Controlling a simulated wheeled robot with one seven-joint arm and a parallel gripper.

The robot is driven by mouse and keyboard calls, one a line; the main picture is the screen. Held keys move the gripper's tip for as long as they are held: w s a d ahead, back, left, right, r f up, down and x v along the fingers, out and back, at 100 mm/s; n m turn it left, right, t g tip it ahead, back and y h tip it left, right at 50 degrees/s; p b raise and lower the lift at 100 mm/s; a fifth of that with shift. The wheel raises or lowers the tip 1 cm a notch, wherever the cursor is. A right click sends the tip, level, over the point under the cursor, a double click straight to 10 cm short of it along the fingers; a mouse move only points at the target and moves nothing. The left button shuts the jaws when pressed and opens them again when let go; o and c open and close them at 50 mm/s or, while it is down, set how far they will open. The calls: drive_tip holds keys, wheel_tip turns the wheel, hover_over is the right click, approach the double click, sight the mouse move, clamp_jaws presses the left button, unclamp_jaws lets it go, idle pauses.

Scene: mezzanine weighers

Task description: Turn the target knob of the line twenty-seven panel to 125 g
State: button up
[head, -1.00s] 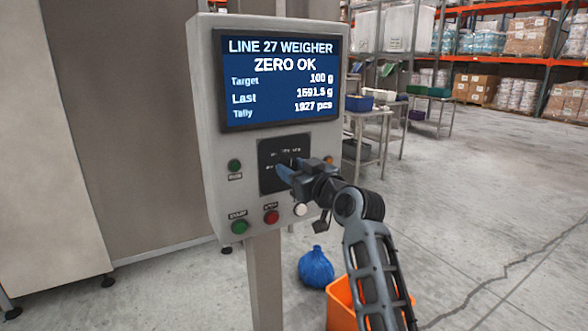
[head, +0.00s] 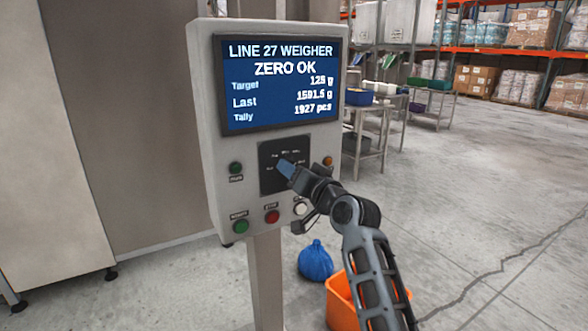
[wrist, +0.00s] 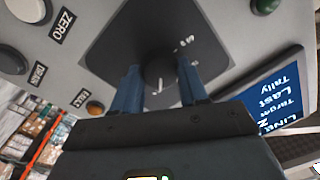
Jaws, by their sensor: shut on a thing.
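The line 27 weigher panel (head: 212,150) is a grey box on a post. Its screen (head: 282,82) reads "LINE 27 WEIGHER", "ZERO OK", Target 125 g, Last 1591.5 g, Tally 1927 pcs. A dark square plate (head: 270,183) below the screen carries the knob. In the wrist view the round dark knob (wrist: 159,72), with a pale pointer mark, sits between the blue fingertips. My gripper (head: 284,168) is shut on the knob, which it mostly hides in the head view. The scale print on the plate is too small to read.
Around the plate are a green START button (head: 240,227), a red button (head: 272,217), a white ZERO button (head: 301,209), another green button (head: 235,168) and an orange one (head: 328,161). An orange bin (head: 340,297) and a blue bag (head: 315,262) stand on the floor below.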

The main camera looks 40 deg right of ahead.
drive_tip(key=shift+r, duration=0.1)
idle(0.4)
drive_tip(key=o, duration=1)
drive_tip(key=shift+o, duration=0.2)
drive_tip(key=v, duration=0.7)
drive_tip(key=shift+s+b, duration=0.35)
drive_tip(key=shift+s, duration=0.05)
drive_tip(key=shift+a, duration=0.1)
